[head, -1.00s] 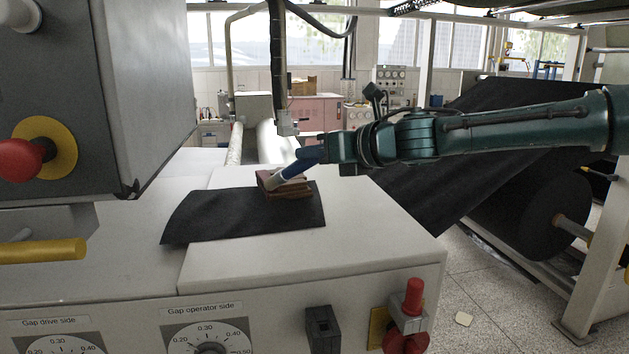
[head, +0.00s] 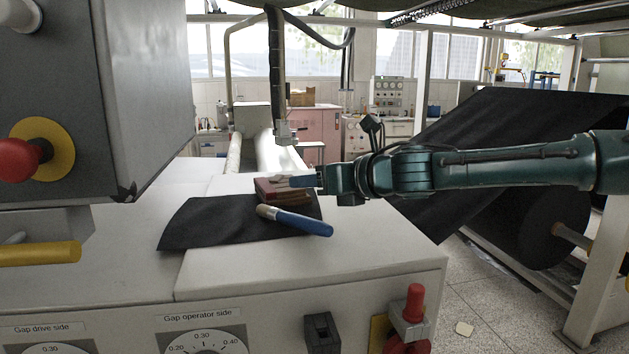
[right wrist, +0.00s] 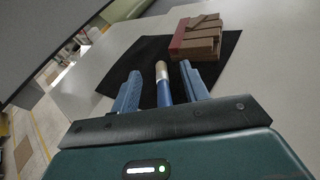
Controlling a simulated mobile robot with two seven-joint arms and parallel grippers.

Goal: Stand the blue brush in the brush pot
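The blue brush (head: 300,220) lies with its pale tip over the black mat (head: 205,222) and its blue handle pointing right toward the front. It also shows in the right wrist view (right wrist: 163,84), lined up between the two fingers. My right gripper (head: 296,181) is open above and behind the brush in the head view; its blue fingers stand apart in the right wrist view (right wrist: 160,70). The brush handle's far end is hidden by the gripper there. I cannot make out a brush pot. My left gripper is not in view.
A red-and-brown stack of blocks (head: 268,189) sits on the mat's back edge, close to my right fingers; it also shows in the right wrist view (right wrist: 196,38). A grey control box (head: 150,100) stands at the left. The white top right of the mat is clear.

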